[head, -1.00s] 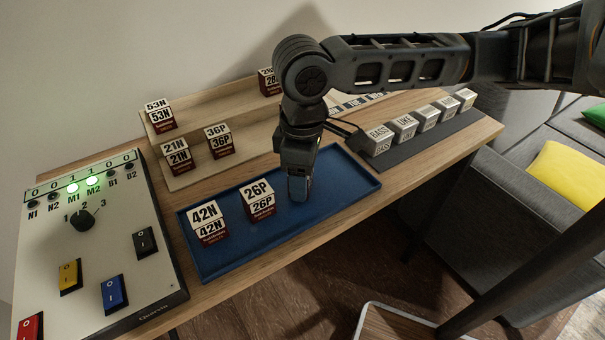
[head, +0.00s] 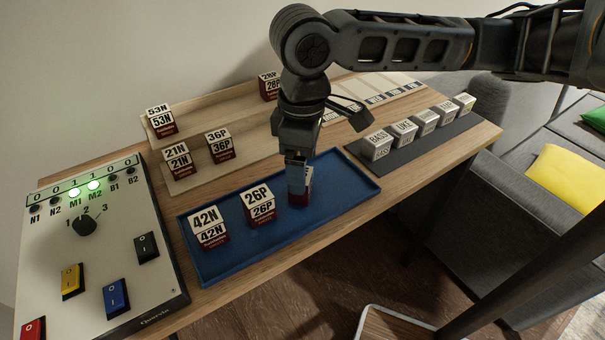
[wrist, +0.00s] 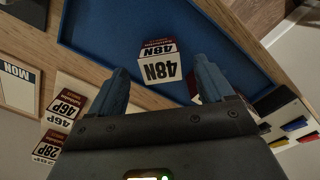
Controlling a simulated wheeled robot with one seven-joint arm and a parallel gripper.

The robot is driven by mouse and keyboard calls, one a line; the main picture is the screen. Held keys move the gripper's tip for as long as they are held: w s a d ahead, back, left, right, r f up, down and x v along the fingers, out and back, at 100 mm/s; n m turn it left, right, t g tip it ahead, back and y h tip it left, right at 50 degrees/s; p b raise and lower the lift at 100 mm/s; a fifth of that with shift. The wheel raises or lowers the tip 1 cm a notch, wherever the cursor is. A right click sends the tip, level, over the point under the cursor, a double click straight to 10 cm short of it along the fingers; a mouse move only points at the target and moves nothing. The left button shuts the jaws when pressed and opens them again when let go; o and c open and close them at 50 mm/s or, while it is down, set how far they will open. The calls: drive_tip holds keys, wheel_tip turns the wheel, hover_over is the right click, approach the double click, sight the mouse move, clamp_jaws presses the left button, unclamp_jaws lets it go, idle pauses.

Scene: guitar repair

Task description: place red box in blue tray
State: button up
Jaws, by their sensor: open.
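The blue tray (head: 345,172) lies along the front of the wooden table. A red box with white 48N labels (wrist: 160,66) sits upright in the tray; in the head view my gripper (head: 298,186) mostly hides it, leaving its right side (head: 308,184) showing. My gripper is open just above this box, its fingers (wrist: 163,82) either side in the wrist view with a gap. Red boxes 42N (head: 208,228) and 26P (head: 259,206) stand in the tray to the left.
Behind the tray, a stepped wooden rack (head: 190,180) holds red boxes 53N (head: 160,120), 21N (head: 177,160), 36P (head: 220,147) and 28P (head: 269,87). A switch panel (head: 105,265) stands at left. White blocks (head: 402,132) line a dark strip at right. The tray's right end is clear.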

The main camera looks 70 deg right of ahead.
wheel_tip(320, 180, up, 7)
drive_tip(key=w+a+r+n+t+y, duration=0.1)
drive_tip(key=w+a+r+t+y, duration=0.2)
drive_tip(key=w+a, duration=0.4)
drive_tip(key=w+a+r+n+t+y, duration=0.1)
drive_tip(key=w+a+r+t+y, duration=0.3)
drive_tip(key=a, duration=0.5)
drive_tip(key=w+a+r+m+t+y, duration=0.4)
drive_tip(key=w+a+r+t, duration=0.35)
drive_tip(key=a+r, duration=0.3)
drive_tip(key=s+d+f+m+t+h, duration=0.2)
drive_tip(key=s+f+m+h, duration=0.25)
drive_tip(key=s+f, duration=0.35)
drive_tip(key=s+d+f+m+t+h, duration=0.1)
drive_tip(key=s+f+m+h, duration=0.4)
drive_tip(key=f, duration=0.6)
drive_tip(key=s+d+f+n+g, duration=0.1)
drive_tip(key=s+d+f+n, duration=0.1)
drive_tip(key=s, duration=0.5)
drive_tip(key=s+d+f+n+h, duration=0.1)
drive_tip(key=s+n, duration=0.3)
drive_tip(key=s, duration=0.4)
drive_tip(key=s+d+f+n+g, duration=0.1)
drive_tip(key=s+d+f+n, duration=0.2)
drive_tip(key=s, duration=0.4)
drive_tip(key=shift+s+d+g+p, duration=0.15)
drive_tip(key=shift+d+g+p, duration=0.1)
drive_tip(key=shift+g+p, duration=0.15)
